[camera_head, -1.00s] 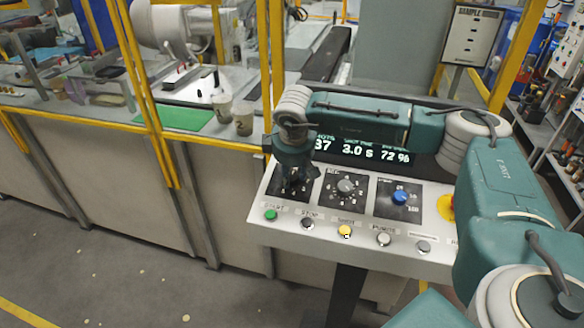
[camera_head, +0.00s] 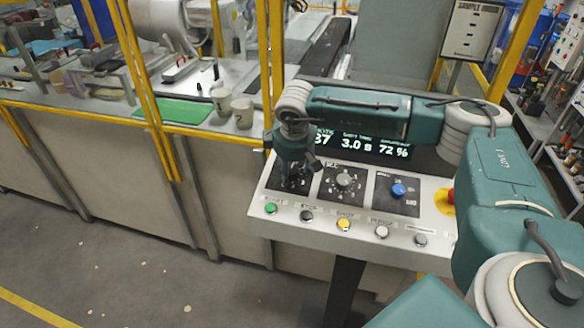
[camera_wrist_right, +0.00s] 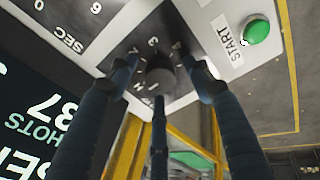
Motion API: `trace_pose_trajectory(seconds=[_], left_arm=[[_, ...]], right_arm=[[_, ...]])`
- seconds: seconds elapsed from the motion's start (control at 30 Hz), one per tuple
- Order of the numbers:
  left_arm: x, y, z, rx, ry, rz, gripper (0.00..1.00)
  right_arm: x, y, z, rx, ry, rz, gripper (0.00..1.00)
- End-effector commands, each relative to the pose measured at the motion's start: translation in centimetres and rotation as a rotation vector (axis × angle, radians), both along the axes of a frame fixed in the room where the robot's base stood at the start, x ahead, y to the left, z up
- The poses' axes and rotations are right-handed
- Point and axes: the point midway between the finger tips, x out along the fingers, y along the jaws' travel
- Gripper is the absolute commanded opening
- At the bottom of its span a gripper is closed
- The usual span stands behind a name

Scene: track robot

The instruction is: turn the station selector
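The station selector is a dark round knob (camera_wrist_right: 160,76) on a black plate with numbers around it, seen in the right wrist view. In the head view its plate (camera_head: 273,181) is at the left end of the sloped console (camera_head: 290,226), and my gripper hides the knob. My right gripper (camera_head: 297,184) hangs over this plate, pointing down. In the wrist view its three dark fingers (camera_wrist_right: 158,80) are spread around the knob, with small gaps showing between the tips and the knob. My left gripper is not in view.
To the right on the console are a grey knob (camera_head: 345,180), a blue knob (camera_head: 398,190) and a red button (camera_head: 451,195) on yellow. A row of buttons, including a green one (camera_head: 271,209), runs along the front edge. A lit display (camera_head: 360,145) stands behind.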

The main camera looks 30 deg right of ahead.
Motion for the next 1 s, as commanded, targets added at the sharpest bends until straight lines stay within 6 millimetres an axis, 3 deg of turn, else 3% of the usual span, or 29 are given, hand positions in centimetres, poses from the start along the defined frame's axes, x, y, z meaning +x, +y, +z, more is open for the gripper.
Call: trace_pose_trajectory(seconds=[0.27, 0.7, 1.0], left_arm=[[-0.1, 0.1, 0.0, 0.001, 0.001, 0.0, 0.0], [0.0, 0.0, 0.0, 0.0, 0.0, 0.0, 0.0], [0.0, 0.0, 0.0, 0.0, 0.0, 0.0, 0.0]], right_arm=[[-0.3, 0.3, 1.5, 0.001, -0.003, 0.0, 0.5], [-3.1, 1.8, 9.6, 0.0, -0.004, 0.0, 0.5], [-3.8, 2.1, 11.3, 0.0, -0.001, 0.0, 0.5]])
